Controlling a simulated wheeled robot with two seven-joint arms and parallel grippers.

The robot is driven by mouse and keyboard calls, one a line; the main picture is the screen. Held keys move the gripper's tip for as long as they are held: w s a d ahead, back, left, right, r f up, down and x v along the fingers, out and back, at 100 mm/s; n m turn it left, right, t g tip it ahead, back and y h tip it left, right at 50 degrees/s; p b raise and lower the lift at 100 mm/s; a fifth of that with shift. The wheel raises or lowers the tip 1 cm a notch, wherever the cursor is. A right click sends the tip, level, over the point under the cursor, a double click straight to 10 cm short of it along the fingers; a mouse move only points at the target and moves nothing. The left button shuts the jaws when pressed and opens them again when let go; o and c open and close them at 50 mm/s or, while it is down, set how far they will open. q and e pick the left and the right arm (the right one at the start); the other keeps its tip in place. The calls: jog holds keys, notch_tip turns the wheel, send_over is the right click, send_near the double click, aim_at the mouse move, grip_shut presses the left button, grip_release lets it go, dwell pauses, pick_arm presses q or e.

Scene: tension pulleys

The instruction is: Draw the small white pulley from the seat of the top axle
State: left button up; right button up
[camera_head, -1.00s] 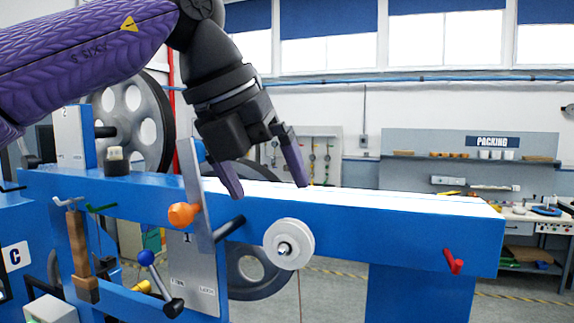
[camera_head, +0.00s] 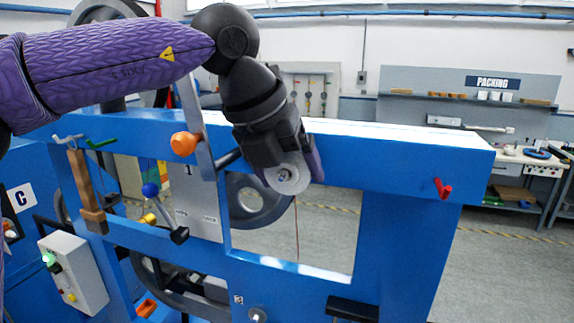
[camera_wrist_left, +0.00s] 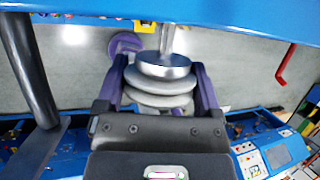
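The small white pulley (camera_head: 288,177) sits at the top axle on the blue beam's front face. My left gripper (camera_head: 291,170) is over it, with one purple finger at the pulley's right side and the other hidden. In the left wrist view, the pale pulley (camera_wrist_left: 160,99) lies between the two purple fingers (camera_wrist_left: 160,84), against a shiny metal disc (camera_wrist_left: 163,67) on the axle (camera_wrist_left: 167,38). The fingers are close to the rim on both sides, but I cannot tell whether they press on it. My right gripper is not in view.
A grey lever plate with an orange knob (camera_head: 184,144) stands just left of the gripper. A red hook (camera_head: 442,188) sticks out at the beam's right. The opening below the pulley is clear.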

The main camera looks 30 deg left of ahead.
aim_at(279, 180)
pick_arm(q)
jog(key=c, duration=0.5)
jog(key=shift+s, duration=0.1)
jog(key=shift+c, duration=0.2)
jog(key=shift+s, duration=0.1)
jog(key=shift+s+d+b, duration=0.2)
jog(key=shift+s+b, duration=0.35)
jog(key=shift+s, duration=0.15)
jog(key=shift+s+d+b, duration=0.15)
jog(key=shift+s+b, duration=0.4)
jog(key=shift+s, duration=0.15)
jog(key=shift+s, duration=0.2)
jog(key=shift+s+d+b, duration=0.15)
jog(key=shift+s+b, duration=0.25)
jog(key=shift+b, duration=0.05)
jog(key=shift+s+d, duration=0.15)
jog(key=shift+s, duration=0.55)
